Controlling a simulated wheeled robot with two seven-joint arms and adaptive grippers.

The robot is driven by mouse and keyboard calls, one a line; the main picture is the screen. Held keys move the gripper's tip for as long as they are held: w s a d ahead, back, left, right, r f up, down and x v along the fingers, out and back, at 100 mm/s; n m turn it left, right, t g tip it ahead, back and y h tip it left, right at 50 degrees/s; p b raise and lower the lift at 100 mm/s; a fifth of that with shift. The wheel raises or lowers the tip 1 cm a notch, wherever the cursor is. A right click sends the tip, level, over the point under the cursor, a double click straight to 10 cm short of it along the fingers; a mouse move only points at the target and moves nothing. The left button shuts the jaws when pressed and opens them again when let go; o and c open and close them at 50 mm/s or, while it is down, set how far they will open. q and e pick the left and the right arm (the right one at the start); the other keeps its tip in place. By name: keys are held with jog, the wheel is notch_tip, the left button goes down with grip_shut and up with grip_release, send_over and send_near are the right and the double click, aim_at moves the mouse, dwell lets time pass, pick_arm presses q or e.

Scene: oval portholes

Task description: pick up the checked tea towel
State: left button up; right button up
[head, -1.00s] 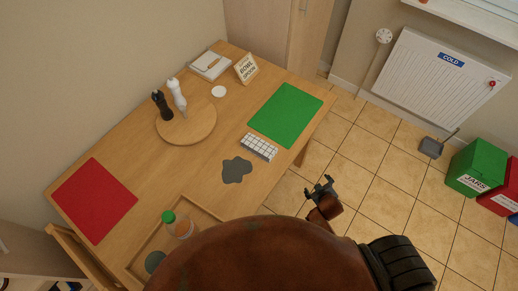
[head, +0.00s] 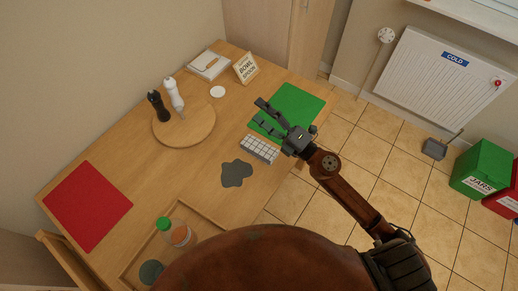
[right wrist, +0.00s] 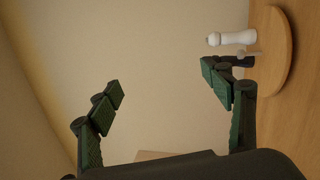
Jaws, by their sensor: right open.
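The checked tea towel (head: 260,149) is a small folded block with a white and grey grid. It lies on the wooden table near its right edge, just below the green mat in the head view. My right gripper (head: 257,110) is open and empty, with its fingers pointing left above the green mat, beyond the towel. Its spread fingers also show in the right wrist view (right wrist: 161,80), with nothing between them; the towel is not seen there. My left gripper is not in view.
The table holds a green mat (head: 305,107), a grey blob-shaped mat (head: 236,173), a red mat (head: 87,206), and a round board (head: 196,131) with a black mill (head: 158,106) and a white mill (head: 174,94). A tray (head: 211,213) with a green-capped jar (head: 179,234) stands at the front.

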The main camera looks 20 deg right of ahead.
jog(key=s+a+f+n+g+y, duration=0.1)
jog(key=s+a+n+g+y, duration=0.15)
jog(key=a+n+g, duration=0.35)
jog(key=n+g+h+b, duration=0.1)
jog(key=n+g+h, duration=0.5)
jog(key=n+h, duration=0.45)
send_near(262, 148)
jog(key=f, duration=0.1)
jog(key=w+f+n, duration=0.1)
jog(key=shift+w+f+y, duration=0.15)
jog(key=shift+f+y, duration=0.2)
jog(key=shift+y, duration=0.05)
jog(key=b+x, duration=0.1)
jog(key=x, duration=0.6)
jog(key=shift+w+a+f+b, duration=0.15)
jog(key=shift+w+a+b, duration=0.05)
jog(key=shift+a+b, duration=0.1)
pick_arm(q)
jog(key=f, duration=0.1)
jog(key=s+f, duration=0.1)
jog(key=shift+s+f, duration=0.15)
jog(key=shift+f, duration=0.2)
pick_arm(e)
jog(key=c, duration=1.3)
